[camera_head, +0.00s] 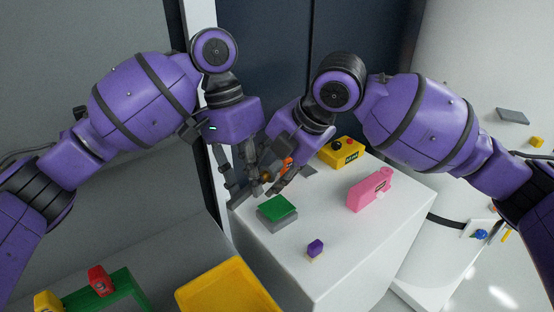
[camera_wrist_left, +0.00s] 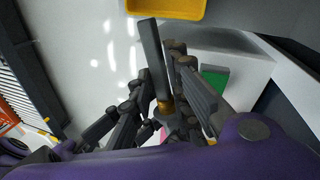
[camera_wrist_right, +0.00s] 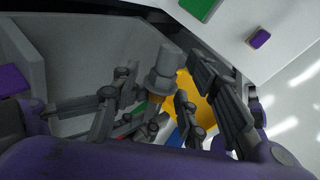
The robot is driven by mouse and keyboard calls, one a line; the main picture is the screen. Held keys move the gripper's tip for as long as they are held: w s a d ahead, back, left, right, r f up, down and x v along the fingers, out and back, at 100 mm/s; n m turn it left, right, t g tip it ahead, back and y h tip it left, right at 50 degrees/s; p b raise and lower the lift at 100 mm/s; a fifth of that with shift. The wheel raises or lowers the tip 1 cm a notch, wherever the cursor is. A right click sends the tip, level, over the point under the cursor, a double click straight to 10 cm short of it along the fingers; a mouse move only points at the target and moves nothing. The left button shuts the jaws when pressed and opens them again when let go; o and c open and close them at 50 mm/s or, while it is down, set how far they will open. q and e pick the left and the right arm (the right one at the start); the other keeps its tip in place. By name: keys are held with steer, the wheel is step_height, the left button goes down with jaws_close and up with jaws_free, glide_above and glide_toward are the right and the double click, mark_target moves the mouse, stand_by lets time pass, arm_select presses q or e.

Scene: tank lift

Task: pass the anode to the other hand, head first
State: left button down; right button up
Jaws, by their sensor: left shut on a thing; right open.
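The anode shows in the left wrist view as a dark grey rod (camera_wrist_left: 154,60) with a brass-coloured part at its lower end. My left gripper (camera_head: 248,184) is shut on the anode and holds it above the white cabinet's near left edge. In the right wrist view the anode (camera_wrist_right: 165,72) is a stepped grey piece with a brass-coloured band, between the fingers of my right gripper (camera_wrist_right: 166,80). My right gripper is open, very close to my left one. In the head view the dark fingers overlap and mostly hide the anode. I cannot tell whether the right fingers touch it.
The white cabinet top (camera_head: 350,240) carries a green-topped grey block (camera_head: 277,209), a small purple block (camera_head: 315,247), a pink thing (camera_head: 370,190) and a yellow box with a black knob (camera_head: 341,152). A yellow tray (camera_head: 225,290) stands nearer, beside a green frame (camera_head: 118,290).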

jaws_close()
arm_select(q)
steer(key=c, duration=1.6)
jaws_free()
steer(key=shift+o, duration=0.2)
steer(key=v, duration=1.2)
